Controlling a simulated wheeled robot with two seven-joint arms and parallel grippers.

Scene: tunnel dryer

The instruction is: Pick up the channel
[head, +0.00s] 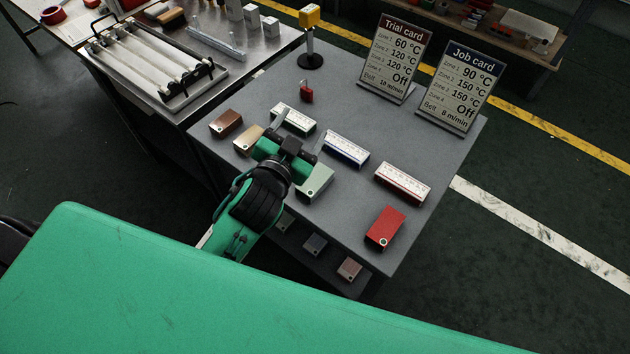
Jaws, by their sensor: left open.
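A long, pale grey channel-shaped piece (214,43) lies on the steel bench at the upper left, beyond the rack of white rollers. I take it to be the channel, but its profile is too small to make out surely. My left gripper (300,128) is over the grey table, far from that piece. My right gripper is not in view.
The grey table (340,108) also holds a blue-edged block (346,150), a red-edged block (403,183), a red box (385,227), brown and tan boxes, a small red padlock-like item (306,93) and two cards. A roller rack (160,62) stands on the steel bench.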

